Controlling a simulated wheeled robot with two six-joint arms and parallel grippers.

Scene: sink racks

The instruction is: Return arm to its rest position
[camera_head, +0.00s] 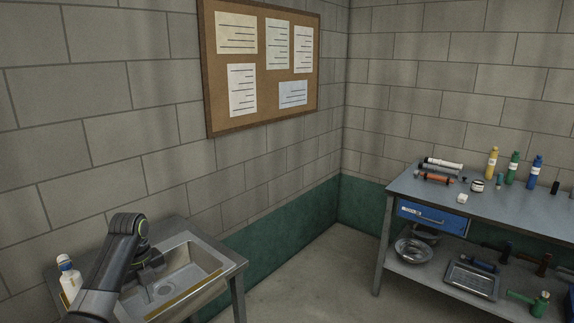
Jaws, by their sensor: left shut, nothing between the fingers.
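My left arm comes in from the lower left and bends over the metal sink (205,262). My left gripper (152,264) is small and dark at the end of that arm, above the left part of the basin. It is shut, and I see nothing held in it. The arm hides the sink's left part. My right gripper is not in view.
The floor (310,275) between is clear.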

